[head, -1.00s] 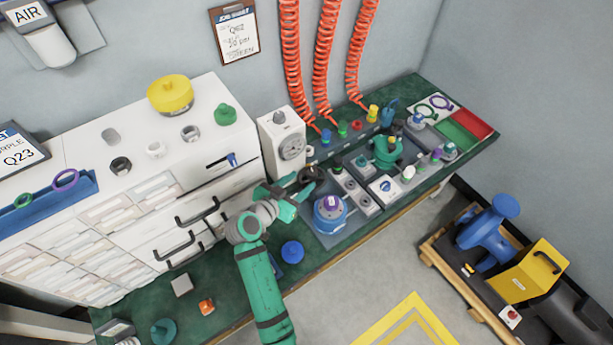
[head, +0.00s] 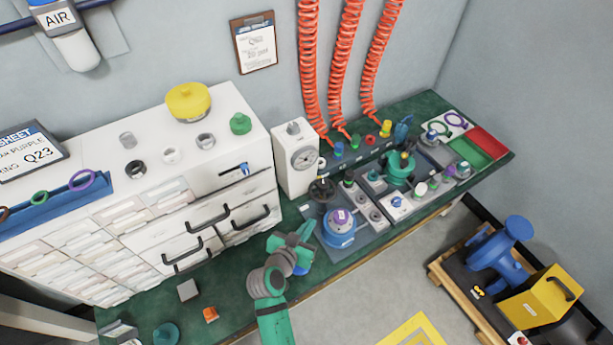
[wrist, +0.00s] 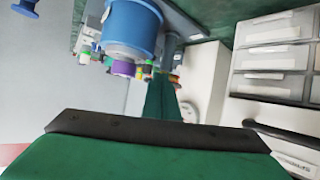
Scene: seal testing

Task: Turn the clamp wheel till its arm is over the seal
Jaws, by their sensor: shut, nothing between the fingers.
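The dark clamp wheel (head: 322,190) stands in the head view just behind and left of the blue test fixture (head: 338,236). The purple seal (head: 341,216) sits on top of the fixture. I cannot make out the clamp arm's direction; no arm visibly covers the seal. My gripper (head: 304,241) is shut and empty, left of the fixture and apart from the wheel. In the wrist view the blue fixture (wrist: 130,28) and purple seal (wrist: 123,68) show beyond my green finger (wrist: 163,98). The wheel is not clear there.
A white gauge box (head: 296,160) stands behind the wheel. White drawers (head: 200,225) with black handles are on the left. A green pump-like fixture (head: 399,168) and several small knobs are to the right. The bench front (head: 245,290) has some clear room.

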